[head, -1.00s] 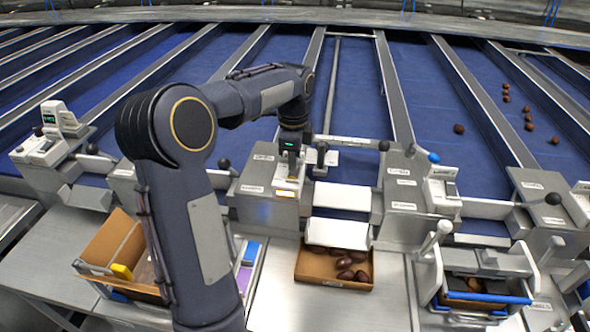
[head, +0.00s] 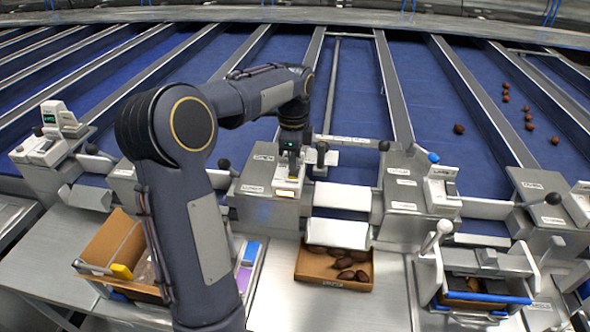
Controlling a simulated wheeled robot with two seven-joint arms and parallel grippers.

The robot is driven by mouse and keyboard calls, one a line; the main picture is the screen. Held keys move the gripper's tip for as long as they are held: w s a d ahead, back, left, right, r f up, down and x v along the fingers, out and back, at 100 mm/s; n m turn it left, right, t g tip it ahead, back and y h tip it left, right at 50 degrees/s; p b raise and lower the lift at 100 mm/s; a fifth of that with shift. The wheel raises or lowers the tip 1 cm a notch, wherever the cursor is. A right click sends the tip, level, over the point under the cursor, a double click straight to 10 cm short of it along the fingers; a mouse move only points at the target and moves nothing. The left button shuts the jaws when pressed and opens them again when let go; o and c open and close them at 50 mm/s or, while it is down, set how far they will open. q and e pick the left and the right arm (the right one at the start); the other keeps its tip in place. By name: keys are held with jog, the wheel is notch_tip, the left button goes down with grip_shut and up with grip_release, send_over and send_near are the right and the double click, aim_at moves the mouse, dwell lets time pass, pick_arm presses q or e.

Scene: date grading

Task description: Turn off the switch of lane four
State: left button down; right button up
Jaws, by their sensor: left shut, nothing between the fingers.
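My left arm comes in from the left, and its gripper (head: 289,176) is shut and empty, pointing down at the top of a grey lane control box (head: 256,180) in the middle. The box carries a pale switch housing (head: 287,189) just under the fingertips. The fingers hide part of it, so I cannot tell whether they touch it or how the switch is set. A black-knobbed lever (head: 321,158) stands just right of the gripper. The box labels are too small to read, so I cannot confirm the lane number. My right gripper is not in view.
Another control box with a switch (head: 441,191) stands to the right, near a blue-knobbed lever (head: 433,158). A cardboard box of dates (head: 334,277) sits in front. Several dates lie on the blue belts at right. A carton (head: 105,245) stands at left.

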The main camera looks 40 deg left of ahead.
aim_at(293, 174)
pick_arm(q)
jog(key=shift+f+b, duration=1.1)
jog(key=shift+f, duration=0.45)
notch_tip(293, 174, up, 4)
jog(key=p, duration=0.4)
jog(key=shift+s+r, duration=0.1)
jog(key=shift+r+p, duration=0.65)
jog(key=shift+r, duration=1)
